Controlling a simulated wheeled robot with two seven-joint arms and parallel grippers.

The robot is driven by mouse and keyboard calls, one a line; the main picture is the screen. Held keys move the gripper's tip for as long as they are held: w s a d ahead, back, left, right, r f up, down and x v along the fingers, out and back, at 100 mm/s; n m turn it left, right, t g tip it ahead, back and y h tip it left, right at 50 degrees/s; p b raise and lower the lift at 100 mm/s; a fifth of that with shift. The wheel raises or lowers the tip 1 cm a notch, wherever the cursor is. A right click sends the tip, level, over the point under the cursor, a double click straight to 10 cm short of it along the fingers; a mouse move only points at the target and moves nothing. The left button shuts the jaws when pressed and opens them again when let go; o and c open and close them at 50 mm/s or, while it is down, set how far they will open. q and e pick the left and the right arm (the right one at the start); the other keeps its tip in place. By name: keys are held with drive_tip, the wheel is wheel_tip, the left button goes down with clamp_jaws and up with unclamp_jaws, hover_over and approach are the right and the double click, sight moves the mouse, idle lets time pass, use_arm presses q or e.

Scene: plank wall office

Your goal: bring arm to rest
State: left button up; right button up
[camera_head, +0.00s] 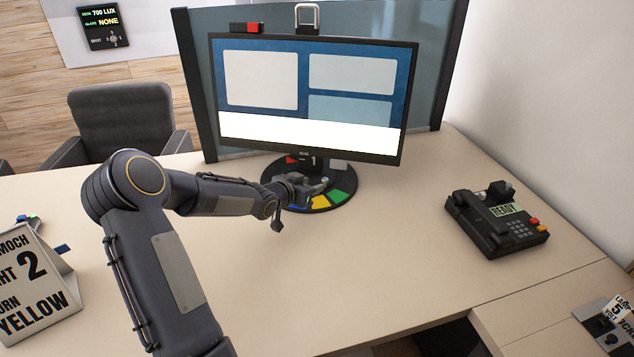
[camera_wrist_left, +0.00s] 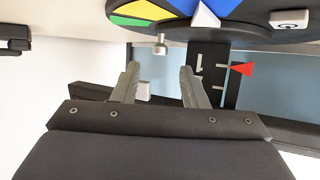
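My left arm (camera_head: 165,255) reaches in from the bottom left over the desk. Its gripper (camera_head: 313,190) is low at the front of the monitor's round base, partly covering its coloured segments. In the left wrist view the two grey fingers (camera_wrist_left: 159,76) stand apart with nothing between them, so the gripper is open and empty. The round base with green, yellow and blue segments (camera_wrist_left: 146,10) shows there at the top. A small metal knob (camera_wrist_left: 159,44) appears just beyond the fingertips; I cannot tell whether they touch it. My right gripper is out of both views.
The monitor (camera_head: 310,95) stands behind the gripper, with a panel (camera_head: 430,70) behind it. A black phone (camera_head: 497,222) sits at right. A sign stand (camera_head: 40,285) is at left, and a chair (camera_head: 125,125) is beyond the desk. The desk front centre (camera_head: 370,270) is clear.

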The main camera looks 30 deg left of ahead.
use_arm(q)
drive_tip(key=shift+v, duration=0.95)
drive_tip(key=s+d+r+g+y+p, duration=0.1)
drive_tip(key=s+d+r+g+p, duration=0.4)
drive_tip(key=s+d+r, duration=0.65)
drive_tip(key=s+d+r+g+h+p, duration=0.1)
drive_tip(key=s+d, duration=0.3)
drive_tip(key=s, duration=0.3)
drive_tip(key=s+d+r+n+g+h+p, duration=0.1)
drive_tip(key=s+d+h, duration=0.1)
drive_tip(key=s+d, duration=0.2)
drive_tip(key=s+d+r+h+p, duration=0.1)
drive_tip(key=s+d, duration=0.3)
drive_tip(key=s, duration=0.7)
drive_tip(key=shift+d+r+n+g+h, duration=0.25)
drive_tip(key=shift+r+n+g+h, duration=0.05)
drive_tip(key=shift+r+n+g, duration=0.1)
drive_tip(key=shift+s, duration=0.15)
